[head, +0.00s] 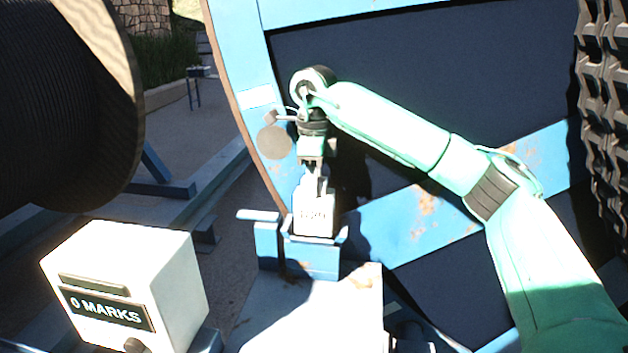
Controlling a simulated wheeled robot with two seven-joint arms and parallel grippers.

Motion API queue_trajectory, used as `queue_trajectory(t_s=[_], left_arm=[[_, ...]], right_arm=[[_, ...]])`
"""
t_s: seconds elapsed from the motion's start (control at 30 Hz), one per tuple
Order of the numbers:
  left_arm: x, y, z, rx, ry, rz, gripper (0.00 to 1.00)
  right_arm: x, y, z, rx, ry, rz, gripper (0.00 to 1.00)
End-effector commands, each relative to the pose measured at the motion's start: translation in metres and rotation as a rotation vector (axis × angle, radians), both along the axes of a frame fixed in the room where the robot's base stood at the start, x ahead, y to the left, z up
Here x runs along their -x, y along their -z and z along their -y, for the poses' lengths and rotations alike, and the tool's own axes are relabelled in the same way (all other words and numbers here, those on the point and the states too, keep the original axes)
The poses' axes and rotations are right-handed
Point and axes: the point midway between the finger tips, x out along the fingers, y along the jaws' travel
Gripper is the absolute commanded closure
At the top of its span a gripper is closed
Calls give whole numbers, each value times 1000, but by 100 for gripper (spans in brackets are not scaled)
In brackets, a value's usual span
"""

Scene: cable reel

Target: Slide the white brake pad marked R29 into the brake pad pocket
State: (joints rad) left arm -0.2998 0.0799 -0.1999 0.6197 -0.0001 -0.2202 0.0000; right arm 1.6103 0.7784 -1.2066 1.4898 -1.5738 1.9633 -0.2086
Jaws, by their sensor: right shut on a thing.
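The brake pad pocket appears to be the blue bracket (312,254) directly beneath, beside the blue reel rim. The pad's lower edge is at the top of this bracket, between its raised sides. I cannot tell how deep the pad sits in it. My left gripper is not in view.
A white box (130,285) labelled "0 MARKS" stands at the lower left. A large blue reel flange (400,225) fills the area behind my right arm. A dark cable drum (60,105) is at the left, and black chain-like tracks (603,110) hang at the right.

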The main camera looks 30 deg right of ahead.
Motion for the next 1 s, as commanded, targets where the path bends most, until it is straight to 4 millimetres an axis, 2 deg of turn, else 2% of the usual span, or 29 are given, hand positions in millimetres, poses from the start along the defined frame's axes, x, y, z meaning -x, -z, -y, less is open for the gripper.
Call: queue_trajectory(t_s=[0.37, 1.0], left_arm=[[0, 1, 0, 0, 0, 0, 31], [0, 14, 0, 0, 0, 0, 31]], right_arm=[[0, 1, 0, -1, 0, 2, 100], [0, 21, 0, -1, 0, 2, 100]])
